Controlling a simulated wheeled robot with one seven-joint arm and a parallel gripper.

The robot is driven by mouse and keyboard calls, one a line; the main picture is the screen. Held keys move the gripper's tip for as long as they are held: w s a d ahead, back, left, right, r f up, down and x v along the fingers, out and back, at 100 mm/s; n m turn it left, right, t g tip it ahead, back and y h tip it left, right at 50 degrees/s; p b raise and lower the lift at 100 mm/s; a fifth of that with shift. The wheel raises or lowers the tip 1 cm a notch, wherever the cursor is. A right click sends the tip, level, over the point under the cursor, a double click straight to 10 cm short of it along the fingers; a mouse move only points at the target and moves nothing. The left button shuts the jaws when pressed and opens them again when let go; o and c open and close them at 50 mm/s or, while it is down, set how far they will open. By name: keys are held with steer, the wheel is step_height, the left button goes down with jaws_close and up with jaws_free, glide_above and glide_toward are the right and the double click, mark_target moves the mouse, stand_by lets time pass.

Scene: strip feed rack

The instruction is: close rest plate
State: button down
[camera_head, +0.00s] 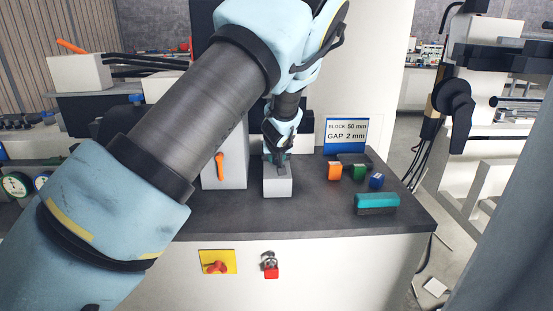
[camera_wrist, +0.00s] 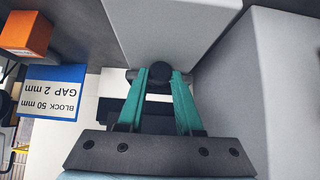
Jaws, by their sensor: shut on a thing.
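My gripper (camera_head: 277,156) is low over the dark bench, at the top rear of a small pale grey block (camera_head: 278,182). In the wrist view, the two teal fingers of my gripper (camera_wrist: 161,76) are closed on a round black knob (camera_wrist: 160,70). The knob sits at the near end of a pale grey block (camera_wrist: 165,28). The fingers cover the knob's sides. My arm hides much of the area behind the block in the head view. I cannot tell for sure which part is the rest plate.
A white housing with an orange lever (camera_head: 220,166) stands close left of the block. To the right are a sign (camera_head: 346,136) reading BLOCK 50 mm, GAP 2 mm, orange (camera_head: 335,170), green (camera_head: 359,172) and blue (camera_head: 376,181) blocks, and a teal-topped piece (camera_head: 377,200).

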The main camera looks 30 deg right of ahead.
steer(key=shift+w, duration=0.1)
stand_by(0.5)
steer(key=w, duration=0.1)
steer(key=w+d, duration=0.1)
steer(key=shift+w+d, duration=0.2)
steer(key=shift+w, duration=0.2)
steer(key=shift+w+d+r, duration=0.1)
steer(key=shift+w+d, duration=0.05)
steer(key=shift+w, duration=0.05)
steer(key=c, duration=0.6)
jaws_free()
steer(key=b+v, duration=0.3)
steer(key=v, duration=0.7)
steer(key=shift+s+r, duration=0.2)
steer(key=shift+r, duration=0.05)
